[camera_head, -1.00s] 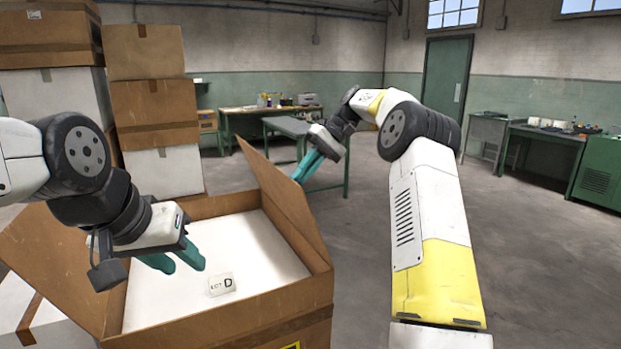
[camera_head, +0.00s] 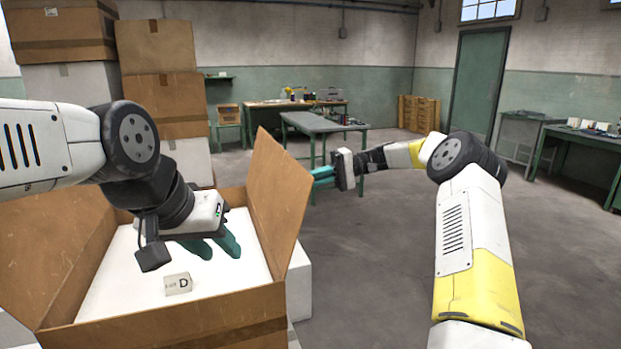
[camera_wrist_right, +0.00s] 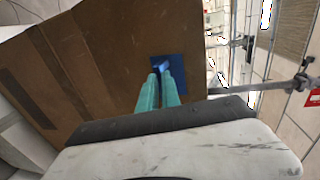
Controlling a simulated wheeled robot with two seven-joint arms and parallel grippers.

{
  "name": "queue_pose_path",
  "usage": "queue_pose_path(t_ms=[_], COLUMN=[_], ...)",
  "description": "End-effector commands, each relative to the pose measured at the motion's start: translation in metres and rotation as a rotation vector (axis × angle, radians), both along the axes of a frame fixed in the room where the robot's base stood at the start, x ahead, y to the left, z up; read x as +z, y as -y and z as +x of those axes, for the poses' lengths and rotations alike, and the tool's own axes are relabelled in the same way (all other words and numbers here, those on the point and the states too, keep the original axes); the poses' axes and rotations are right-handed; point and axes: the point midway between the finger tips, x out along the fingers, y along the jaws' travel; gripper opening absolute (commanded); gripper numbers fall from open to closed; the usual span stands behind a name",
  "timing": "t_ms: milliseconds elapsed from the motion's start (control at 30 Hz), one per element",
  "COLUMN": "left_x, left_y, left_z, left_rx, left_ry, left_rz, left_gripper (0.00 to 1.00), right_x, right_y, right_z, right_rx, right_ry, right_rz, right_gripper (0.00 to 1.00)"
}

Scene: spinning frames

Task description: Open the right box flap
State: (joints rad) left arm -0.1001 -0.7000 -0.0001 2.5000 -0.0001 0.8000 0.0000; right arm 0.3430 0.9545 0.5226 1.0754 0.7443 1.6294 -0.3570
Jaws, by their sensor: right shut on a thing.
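The open brown cardboard box (camera_head: 200,309) stands at the lower left in the head view. Its right flap (camera_head: 277,185) stands up from the right edge and leans outward to the right. My right gripper (camera_head: 316,176) is at this flap's outer side. The right wrist view shows its teal fingers (camera_wrist_right: 161,90) close together on a blue patch (camera_wrist_right: 180,72) of the brown flap, which also fills much of that view (camera_wrist_right: 95,65). The exact hold is partly hidden by the fingers. My left gripper (camera_head: 218,247) hangs over the box interior, its teal fingers apart and empty.
A white label block marked D (camera_head: 178,284) lies on the white surface inside the box. The left flap (camera_head: 45,245) slopes outward. Stacked boxes (camera_head: 157,80) stand behind. A grey table (camera_head: 318,122) stands farther back; the floor to the right is clear.

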Motion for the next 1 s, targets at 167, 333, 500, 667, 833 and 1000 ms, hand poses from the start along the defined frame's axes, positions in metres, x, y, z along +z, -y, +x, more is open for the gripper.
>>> queue_pose_path(t_ms=[167,333,500,667,833,1000], left_x=[0.0000,0.0000,0.0000,0.0000,0.0000,0.0000], left_y=[0.0000,0.0000,0.0000,0.0000,0.0000,0.0000], left_z=[0.0000,0.0000,0.0000,0.0000,0.0000,0.0000], left_rx=[0.000,0.000,0.000,0.000,0.000,0.000], left_ry=[0.000,0.000,0.000,0.000,0.000,0.000], left_rz=[0.000,0.000,0.000,0.000,0.000,0.000], left_gripper=[0.36,0.36,0.36,0.36,0.36,0.36], right_x=[-0.0143,-0.0145,-0.0144,-0.0125,-0.0104,-0.0090], right_y=[-0.0027,-0.0031,-0.0035,-0.0030,-0.0022,-0.0017], right_z=[-0.0020,-0.0020,-0.0022,-0.0020,-0.0016,-0.0015], right_rx=[0.009,0.009,0.010,0.009,0.008,0.007], right_ry=[-0.015,-0.015,-0.016,-0.014,-0.012,-0.011], right_rz=[-0.008,-0.008,-0.008,-0.006,-0.004,-0.002], right_gripper=[0.00,0.00,0.17,0.29,0.29,0.29])
